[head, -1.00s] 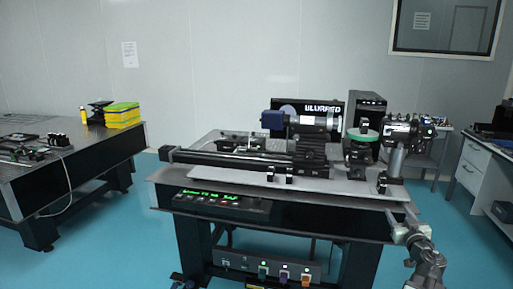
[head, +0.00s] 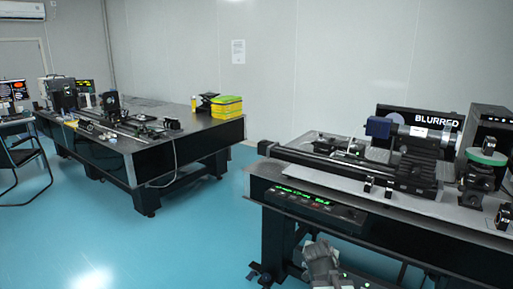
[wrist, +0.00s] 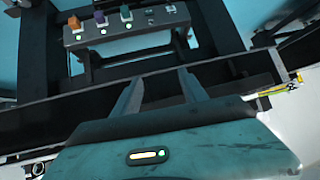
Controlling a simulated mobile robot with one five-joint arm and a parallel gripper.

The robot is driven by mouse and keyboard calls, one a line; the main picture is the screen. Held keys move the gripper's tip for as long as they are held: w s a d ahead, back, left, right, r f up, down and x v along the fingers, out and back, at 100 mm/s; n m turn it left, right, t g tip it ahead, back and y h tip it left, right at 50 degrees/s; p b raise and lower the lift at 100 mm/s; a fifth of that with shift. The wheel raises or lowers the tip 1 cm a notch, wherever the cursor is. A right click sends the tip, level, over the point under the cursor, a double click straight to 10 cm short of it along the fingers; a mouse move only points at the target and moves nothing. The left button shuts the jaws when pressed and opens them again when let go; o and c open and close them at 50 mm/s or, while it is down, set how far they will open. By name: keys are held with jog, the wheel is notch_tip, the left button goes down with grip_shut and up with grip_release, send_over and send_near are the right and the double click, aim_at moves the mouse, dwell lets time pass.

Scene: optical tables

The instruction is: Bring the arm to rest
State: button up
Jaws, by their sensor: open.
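My gripper (wrist: 160,88) shows in the wrist view with its two fingers spread apart and nothing between them. Behind the fingers is a dark beam. The grey end of my arm (head: 322,262) shows at the bottom of the head view, in front of the near optical table (head: 300,212) and below its top. The fingertips cannot be made out there.
A control box (wrist: 130,25) with orange, purple and green parts sits beyond the fingers in the wrist view. The near table carries optical equipment (head: 412,165). A second table (head: 185,155) stands at left with a yellow-green stack (head: 226,107). Blue floor lies between the tables.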

jog(key=s+a+f+n+g+y, duration=0.25)
jog(key=s+a+f+g, duration=0.2)
jog(key=s, duration=0.45)
jog(key=s+a+f+n+g+y, duration=0.25)
jog(key=s+a+f+g, duration=0.2)
jog(key=s, duration=0.35)
notch_tip(320, 180, up, 13)
jog(key=h+p, duration=0.1)
jog(key=p, duration=1.1)
jog(key=shift+s+d+f+n+p, duration=0.2)
jog(key=shift+d+n+p, duration=0.1)
jog(key=shift+n, duration=0.1)
